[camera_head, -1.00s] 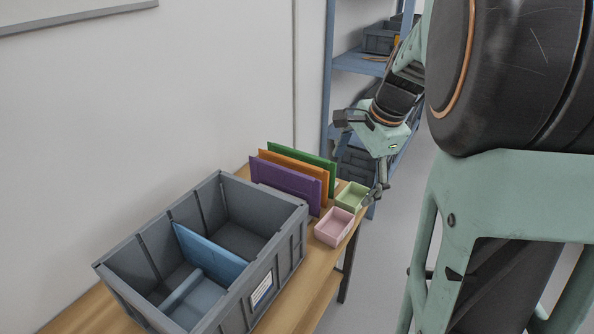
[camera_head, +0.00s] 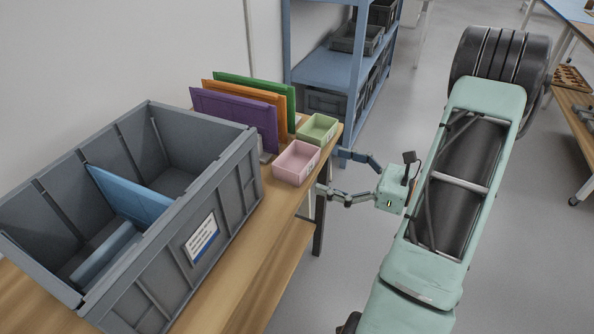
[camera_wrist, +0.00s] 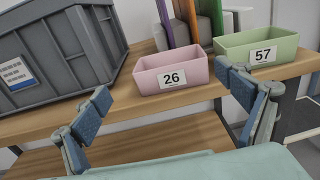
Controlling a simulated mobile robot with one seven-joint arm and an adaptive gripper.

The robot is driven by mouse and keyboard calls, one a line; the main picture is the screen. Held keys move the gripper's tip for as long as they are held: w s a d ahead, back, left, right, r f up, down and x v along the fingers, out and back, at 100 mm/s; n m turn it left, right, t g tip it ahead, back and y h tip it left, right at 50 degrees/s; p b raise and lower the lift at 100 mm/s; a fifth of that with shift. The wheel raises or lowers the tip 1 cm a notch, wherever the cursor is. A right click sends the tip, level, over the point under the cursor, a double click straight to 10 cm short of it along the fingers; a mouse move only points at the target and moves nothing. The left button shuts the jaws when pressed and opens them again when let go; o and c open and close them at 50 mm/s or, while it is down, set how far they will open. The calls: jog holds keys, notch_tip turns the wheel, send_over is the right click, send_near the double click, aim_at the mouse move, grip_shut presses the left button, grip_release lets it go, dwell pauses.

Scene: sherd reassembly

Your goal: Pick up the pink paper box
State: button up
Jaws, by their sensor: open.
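The pink paper box (camera_head: 296,162) is a small open-topped tray near the front edge of the wooden table. In the wrist view the pink box (camera_wrist: 171,77) shows a white label reading 26, ahead of my fingers and between them. My gripper (camera_head: 333,175) is open and empty, to the right of the box and off the table's edge. In the wrist view both fingers of my gripper (camera_wrist: 170,100) are spread wide, apart from the box.
A green box (camera_head: 317,129) labelled 57 stands close beside the pink one. Purple (camera_head: 236,118), orange and green upright panels stand behind. A large grey crate (camera_head: 205,222) with blue pieces inside is on the left. A blue shelf (camera_head: 325,66) stands beyond the table.

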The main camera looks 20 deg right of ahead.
send_near(284, 152)
jog(key=shift+w+a+m+t+b, duration=0.3)
jog(key=shift+w+a+t+b, duration=0.05)
jog(key=shift+a+t+b, duration=0.1)
jog(key=x, duration=0.1)
jog(key=b+x, duration=0.1)
jog(key=x, duration=0.3)
jog(key=shift+w+f+b, duration=0.15)
jog(key=shift+f+b, duration=0.15)
jog(key=shift+f, duration=0.05)
jog(key=shift+c, duration=0.4)
jog(key=c, duration=0.7)
jog(key=shift+r, duration=0.1)
